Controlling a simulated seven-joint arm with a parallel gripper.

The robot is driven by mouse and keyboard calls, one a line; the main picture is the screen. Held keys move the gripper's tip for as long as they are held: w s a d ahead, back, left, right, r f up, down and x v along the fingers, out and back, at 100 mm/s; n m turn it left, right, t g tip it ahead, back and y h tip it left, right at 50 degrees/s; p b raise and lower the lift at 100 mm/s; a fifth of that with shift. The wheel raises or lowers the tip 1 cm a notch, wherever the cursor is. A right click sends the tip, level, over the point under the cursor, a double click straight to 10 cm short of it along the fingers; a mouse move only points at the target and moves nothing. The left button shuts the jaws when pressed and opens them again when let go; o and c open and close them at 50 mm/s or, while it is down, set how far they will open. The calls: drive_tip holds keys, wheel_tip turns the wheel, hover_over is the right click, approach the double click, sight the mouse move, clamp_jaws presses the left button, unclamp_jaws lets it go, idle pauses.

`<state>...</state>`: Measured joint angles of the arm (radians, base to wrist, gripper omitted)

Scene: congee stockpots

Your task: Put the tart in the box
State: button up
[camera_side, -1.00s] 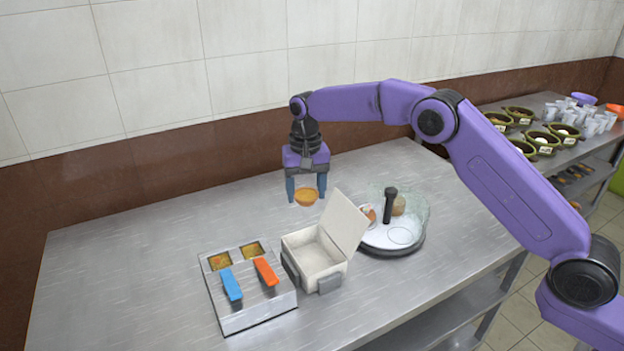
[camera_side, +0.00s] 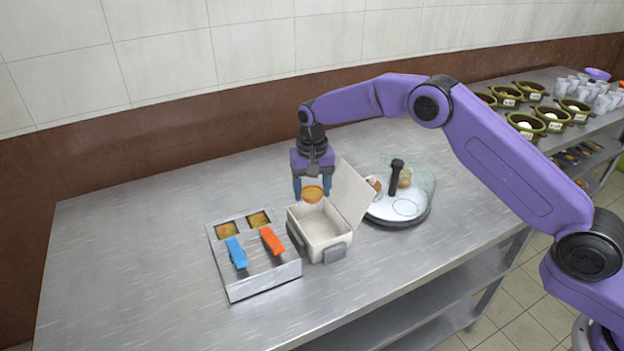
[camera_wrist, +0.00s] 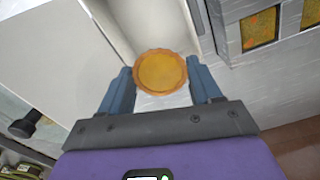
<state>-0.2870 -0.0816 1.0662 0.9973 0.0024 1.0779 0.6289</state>
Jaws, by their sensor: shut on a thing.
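The tart (camera_side: 312,194) is round and golden-brown with a fluted edge. My gripper (camera_side: 312,189) is shut on it, with blue fingers on either side; it also shows in the wrist view (camera_wrist: 160,72). The white box (camera_side: 318,224) stands on the table with its lid (camera_side: 352,192) raised on the right side. The tart is held above or at the back part of the open box; its exact height over the rim is hard to tell. Part of the box interior shows and looks empty.
A metal holder (camera_side: 262,288) with blue and orange handles stands left of the box. A round tray with a clear cover (camera_side: 407,208) and a black handle stands to the right, close to the lid. The steel table (camera_side: 130,240) is clear at the left.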

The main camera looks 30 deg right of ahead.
drive_tip(key=shift+f, duration=1.85)
drive_tip(key=shift+f, duration=0.2)
drive_tip(key=o, duration=1.1)
drive_tip(key=shift+c, duration=1.4)
drive_tip(key=shift+r, duration=0.2)
drive_tip(key=shift+r, duration=2.3)
drive_tip(key=shift+r, duration=0.1)
drive_tip(key=shift+r, duration=3.4)
